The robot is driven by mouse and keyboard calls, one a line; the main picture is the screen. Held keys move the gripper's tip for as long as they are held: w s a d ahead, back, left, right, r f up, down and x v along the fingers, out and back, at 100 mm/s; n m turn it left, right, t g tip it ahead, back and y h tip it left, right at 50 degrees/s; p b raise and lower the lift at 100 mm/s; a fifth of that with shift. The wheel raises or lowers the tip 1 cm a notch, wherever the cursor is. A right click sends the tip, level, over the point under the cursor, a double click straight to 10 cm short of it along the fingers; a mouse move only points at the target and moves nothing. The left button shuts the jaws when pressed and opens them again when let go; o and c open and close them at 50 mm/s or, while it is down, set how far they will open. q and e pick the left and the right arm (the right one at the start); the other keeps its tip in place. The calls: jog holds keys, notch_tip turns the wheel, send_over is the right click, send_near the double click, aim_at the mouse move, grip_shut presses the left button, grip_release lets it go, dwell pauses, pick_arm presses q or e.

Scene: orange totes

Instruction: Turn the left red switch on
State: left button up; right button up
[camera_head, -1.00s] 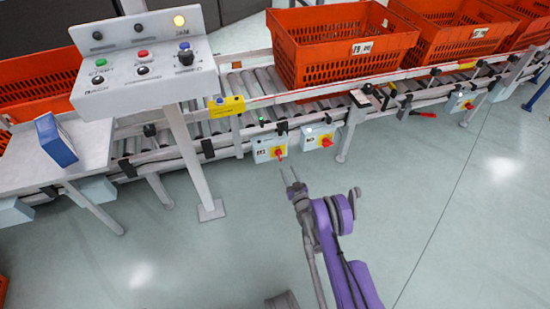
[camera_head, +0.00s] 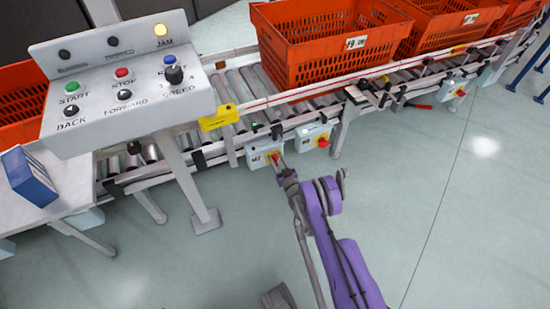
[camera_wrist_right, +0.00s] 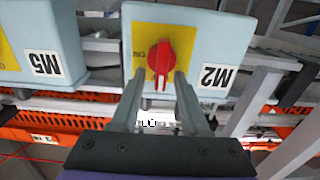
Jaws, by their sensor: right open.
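The left red switch (camera_head: 275,158) is a red rotary knob on a yellow plate on a pale blue box marked M2 (camera_head: 257,155), under the conveyor. In the right wrist view the knob (camera_wrist_right: 161,60) points along the line between my fingers. My right gripper (camera_head: 280,169) is open in front of the M2 box, its fingertips (camera_wrist_right: 158,78) on either side of the knob's handle end. I cannot tell whether they touch it. A second red switch (camera_head: 323,143) is on the box to its right. My left gripper is not in view.
A control panel (camera_head: 130,110) on a post stands left, with a lit JAM lamp (camera_head: 160,30). Orange totes (camera_head: 300,85) sit on the roller conveyor (camera_head: 235,92). The floor in front is clear.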

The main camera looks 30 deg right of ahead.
grip_shut()
